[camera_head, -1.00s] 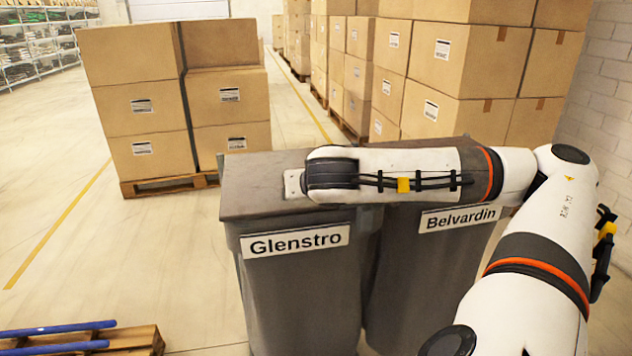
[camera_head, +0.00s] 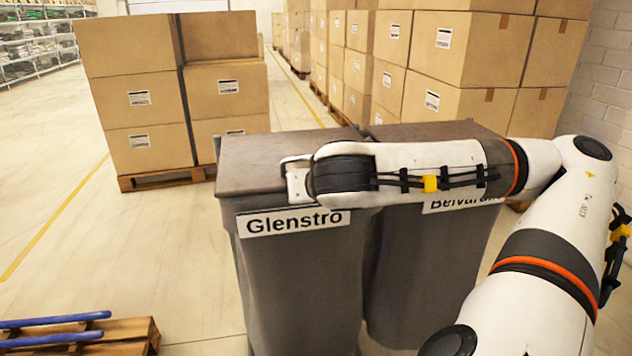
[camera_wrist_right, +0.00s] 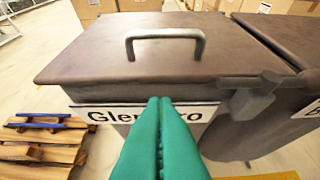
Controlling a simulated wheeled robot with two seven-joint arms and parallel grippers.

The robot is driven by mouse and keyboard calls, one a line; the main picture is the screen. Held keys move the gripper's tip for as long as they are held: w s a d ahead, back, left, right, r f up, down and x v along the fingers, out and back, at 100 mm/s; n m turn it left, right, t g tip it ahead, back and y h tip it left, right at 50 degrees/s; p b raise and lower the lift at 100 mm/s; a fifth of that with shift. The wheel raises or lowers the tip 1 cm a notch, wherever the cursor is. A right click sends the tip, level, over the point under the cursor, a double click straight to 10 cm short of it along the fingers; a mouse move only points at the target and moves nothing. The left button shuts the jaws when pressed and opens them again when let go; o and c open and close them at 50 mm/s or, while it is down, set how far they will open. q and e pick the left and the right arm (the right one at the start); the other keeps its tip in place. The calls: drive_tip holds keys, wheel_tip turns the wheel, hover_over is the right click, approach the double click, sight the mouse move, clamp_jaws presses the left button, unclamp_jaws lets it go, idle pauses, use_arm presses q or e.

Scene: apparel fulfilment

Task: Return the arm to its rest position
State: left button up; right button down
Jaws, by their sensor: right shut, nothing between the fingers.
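My right arm (camera_head: 430,167) reaches across in front of the two grey bins in the head view. My right gripper (camera_wrist_right: 160,103) shows in the right wrist view as two green fingers pressed together, with nothing between them. Its fingertips point at the front of the bin labelled Glenstro (camera_head: 300,290) and overlap its label in the picture. That bin's lid (camera_wrist_right: 150,60) is down and has a grey handle (camera_wrist_right: 165,40). In the head view the right gripper is hidden behind my arm. My left arm and gripper are not in view.
The bin labelled Belvardin (camera_head: 415,290) stands right beside the Glenstro bin. Stacked cartons (camera_head: 150,100) stand on a pallet behind at left, with more cartons (camera_head: 470,50) at back right. A wooden pallet with blue bars (camera_head: 85,338) lies at lower left.

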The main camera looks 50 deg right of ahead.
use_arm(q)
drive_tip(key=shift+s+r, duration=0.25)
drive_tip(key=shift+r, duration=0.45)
